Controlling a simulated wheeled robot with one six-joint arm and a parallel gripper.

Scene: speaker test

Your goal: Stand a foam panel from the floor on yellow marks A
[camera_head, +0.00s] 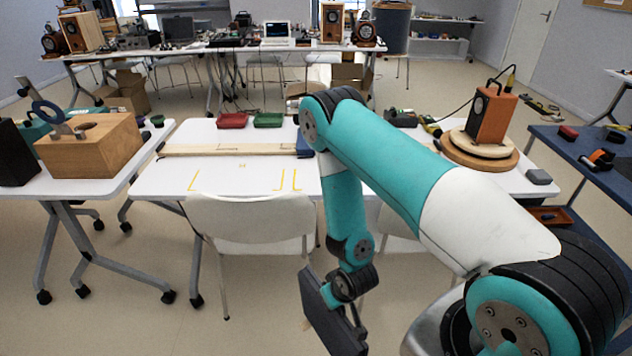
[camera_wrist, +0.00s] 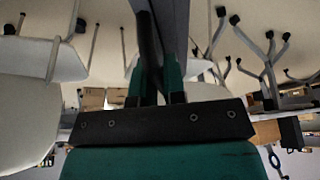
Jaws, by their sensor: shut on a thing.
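A dark grey foam panel (camera_head: 325,312) hangs tilted low in front of the white table, beside the folding chair. My gripper (camera_head: 347,288) is shut on it, with its fingers mostly hidden in the head view. In the wrist view, the green fingers of my gripper (camera_wrist: 160,82) close around the dark panel (camera_wrist: 177,25), which extends toward the top edge. Thin yellow marks (camera_head: 281,180) lie on the white tabletop (camera_head: 225,190), with more yellow corner lines at the left. Their small lettering is too small to read. No panel stands on these marks.
A white chair (camera_head: 250,215) stands at the table's front edge. A long wooden strip (camera_head: 230,150) and red and green trays (camera_head: 232,120) lie behind the marks. An orange speaker (camera_head: 491,115) stands on a round turntable at right. A wooden box (camera_head: 90,146) is on the left table.

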